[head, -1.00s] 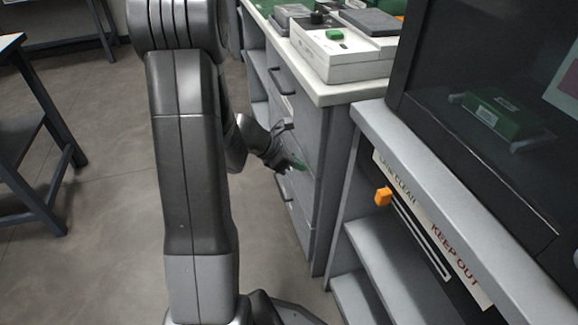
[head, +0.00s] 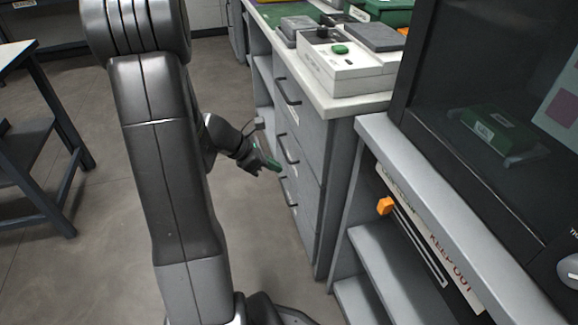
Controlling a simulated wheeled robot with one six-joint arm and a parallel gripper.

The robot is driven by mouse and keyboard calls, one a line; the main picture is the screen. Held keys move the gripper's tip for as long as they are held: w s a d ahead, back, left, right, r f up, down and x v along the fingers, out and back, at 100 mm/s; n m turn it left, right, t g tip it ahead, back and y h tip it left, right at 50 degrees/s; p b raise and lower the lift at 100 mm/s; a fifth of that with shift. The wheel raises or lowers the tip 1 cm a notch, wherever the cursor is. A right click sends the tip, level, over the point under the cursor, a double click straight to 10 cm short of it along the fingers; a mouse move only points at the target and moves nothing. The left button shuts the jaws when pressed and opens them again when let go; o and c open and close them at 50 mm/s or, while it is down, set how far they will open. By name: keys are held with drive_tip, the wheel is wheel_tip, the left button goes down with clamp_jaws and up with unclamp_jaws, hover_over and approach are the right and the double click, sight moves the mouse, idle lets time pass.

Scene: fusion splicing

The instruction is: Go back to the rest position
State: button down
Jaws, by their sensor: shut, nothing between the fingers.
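My gripper (head: 270,167) shows in the head view just right of my arm, in front of the drawer fronts of the grey workbench (head: 318,160). Its fingers are small in this view, look greenish, and are shut with nothing between them. My dark arm stands upright left of the middle and bends behind itself toward the gripper. I cannot tell whether the fingertips touch the drawers.
A white device (head: 345,68) with a green button sits on the bench. A dark-windowed cabinet (head: 490,110) with a green box inside fills the right. An orange block (head: 385,206) juts out below it. A table (head: 40,130) stands at left. Floor (head: 90,260) is clear between.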

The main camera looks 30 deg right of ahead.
drive_tip(key=shift+p+v, duration=0.35)
drive_tip(key=shift+v, duration=1.25)
drive_tip(key=shift+f, duration=0.1)
drive_tip(key=b, duration=0.4)
approach(312, 177)
drive_tip(key=x, duration=0.5)
drive_tip(key=shift+w+a+f, duration=0.1)
drive_tip(key=shift+w+f, duration=0.15)
drive_tip(key=shift+f, duration=0.25)
drive_tip(key=shift+d, duration=0.45)
drive_tip(key=shift+s, duration=0.1)
